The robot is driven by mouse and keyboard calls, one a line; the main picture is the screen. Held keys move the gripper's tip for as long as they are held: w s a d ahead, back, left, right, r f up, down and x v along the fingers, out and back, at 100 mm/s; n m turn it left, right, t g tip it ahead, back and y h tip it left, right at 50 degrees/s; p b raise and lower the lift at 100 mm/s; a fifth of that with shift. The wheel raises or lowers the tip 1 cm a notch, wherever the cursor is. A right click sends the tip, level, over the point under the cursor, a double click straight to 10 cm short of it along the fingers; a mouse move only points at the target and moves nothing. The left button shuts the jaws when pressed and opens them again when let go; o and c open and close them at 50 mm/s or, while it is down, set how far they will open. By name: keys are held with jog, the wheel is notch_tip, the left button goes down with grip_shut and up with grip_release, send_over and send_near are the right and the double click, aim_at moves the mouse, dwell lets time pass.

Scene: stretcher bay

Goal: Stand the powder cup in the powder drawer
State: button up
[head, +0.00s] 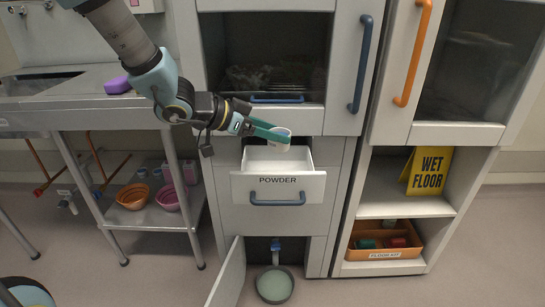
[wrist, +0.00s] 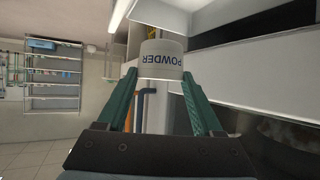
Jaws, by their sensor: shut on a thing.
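The powder cup (wrist: 162,62) is white, and the word POWDER shows upside down on it in the wrist view. My gripper (wrist: 162,80) is shut on the cup, with a green finger on each side. In the head view the cup (head: 281,133) is at the tip of my gripper (head: 279,137), above the back part of the open powder drawer. The powder drawer (head: 278,188) is pulled out, its front marked POWDER over a blue handle. Its visible inside looks empty. The gap between cup and drawer floor is hard to judge.
A cabinet window (head: 262,62) is right above the drawer. Below, a small door (head: 229,275) stands open beside a grey bowl (head: 274,285). A steel bench (head: 60,112) is left; a shelf with a wet floor sign (head: 427,171) and an orange box (head: 384,252) is right.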

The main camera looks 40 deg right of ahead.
aim_at(273, 149)
jog(key=w+d+f, duration=0.1)
jog(key=f, duration=0.1)
jog(key=w+f+b, duration=0.1)
jog(key=f, duration=0.2)
jog(key=w+d+f, duration=0.1)
jog(key=f, duration=0.1)
jog(key=shift+w+d+f, duration=0.15)
jog(key=shift+d+f, duration=0.05)
jog(key=shift+d, duration=0.15)
jog(key=shift+f+b, duration=0.3)
jog(key=shift+f, duration=0.55)
notch_tip(273, 149, down, 2)
jog(key=shift+w+d+f, duration=0.1)
jog(key=shift+w+d, duration=0.15)
jog(key=shift+w, duration=0.05)
jog(key=shift+f, duration=0.1)
jog(key=o, duration=1.3)
jog(key=shift+o, duration=0.2)
